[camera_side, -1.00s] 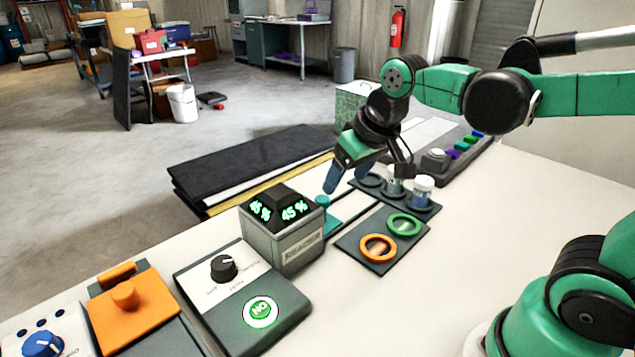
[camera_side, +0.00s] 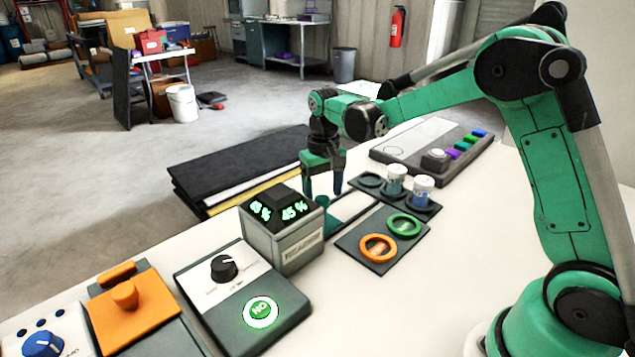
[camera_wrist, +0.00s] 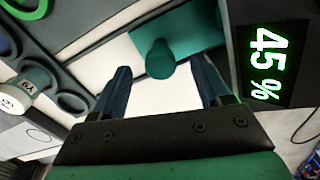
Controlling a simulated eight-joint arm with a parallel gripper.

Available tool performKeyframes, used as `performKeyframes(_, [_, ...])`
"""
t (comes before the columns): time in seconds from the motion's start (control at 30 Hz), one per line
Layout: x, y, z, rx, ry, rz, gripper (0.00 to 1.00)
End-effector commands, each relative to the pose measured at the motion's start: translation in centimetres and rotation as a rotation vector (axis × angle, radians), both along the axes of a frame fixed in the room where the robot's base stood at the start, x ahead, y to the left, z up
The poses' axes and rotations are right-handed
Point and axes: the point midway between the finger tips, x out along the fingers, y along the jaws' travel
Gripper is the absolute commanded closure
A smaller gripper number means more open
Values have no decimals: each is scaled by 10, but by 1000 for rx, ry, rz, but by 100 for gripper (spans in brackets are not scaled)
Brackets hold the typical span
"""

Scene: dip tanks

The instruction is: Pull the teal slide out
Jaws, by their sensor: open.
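The teal slide (camera_side: 331,224) lies flat beside the reader block (camera_side: 284,240), with a round teal knob (camera_side: 323,203) standing up from it. In the wrist view the teal plate (camera_wrist: 197,28) and its knob (camera_wrist: 158,60) show clearly. My gripper (camera_side: 323,191) points down at the slide with its fingers apart. In the wrist view my gripper (camera_wrist: 160,72) has one finger to each side of the knob, with gaps between; I cannot tell how far down the fingers reach. The knob is not gripped.
The reader, showing 45 %, stands close beside the fingers. A rack with two capped jars (camera_side: 422,190) is behind on the right. A plate with green and orange rings (camera_side: 378,248) lies in front. A control box with a green button (camera_side: 261,312) is at front left. Table right of the rings is clear.

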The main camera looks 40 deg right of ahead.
Motion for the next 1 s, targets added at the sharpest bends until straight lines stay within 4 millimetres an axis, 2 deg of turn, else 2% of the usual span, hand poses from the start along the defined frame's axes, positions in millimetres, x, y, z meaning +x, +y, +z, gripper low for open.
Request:
performKeyframes(0.13, [0,0,-11,0,-1,0,30])
performKeyframes(0.37, [0,0,-13,0,-1,1,30])
performKeyframes(0.4, [0,0,-13,0,-1,1,33])
performKeyframes(0.63, [0,0,-12,0,-1,1,98])
performKeyframes(1.0, [0,0,-12,0,-1,1,100])
